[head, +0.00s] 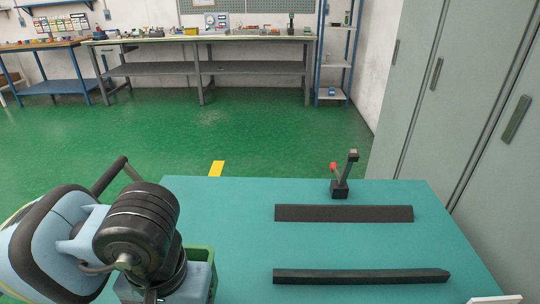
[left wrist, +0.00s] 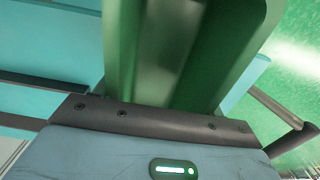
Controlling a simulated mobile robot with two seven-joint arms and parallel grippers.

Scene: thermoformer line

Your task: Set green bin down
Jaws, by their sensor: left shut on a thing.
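The green bin (head: 203,252) shows only as a strip of rim and wall at the lower left of the teal table (head: 235,210) in the head view; my left arm hides most of it. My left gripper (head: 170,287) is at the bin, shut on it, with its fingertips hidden. In the left wrist view the green bin (left wrist: 120,50) is very close and fills the upper middle, just beyond the dark edge of the gripper body. I cannot tell whether the bin's base touches the table. My right gripper is not in view.
Two dark bars (head: 345,213) (head: 360,276) lie across the table's right half. A small black clamp with a red knob (head: 340,188) stands at the back edge. Grey cabinets (head: 470,100) stand close on the right. The table between the bin and the bars is clear.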

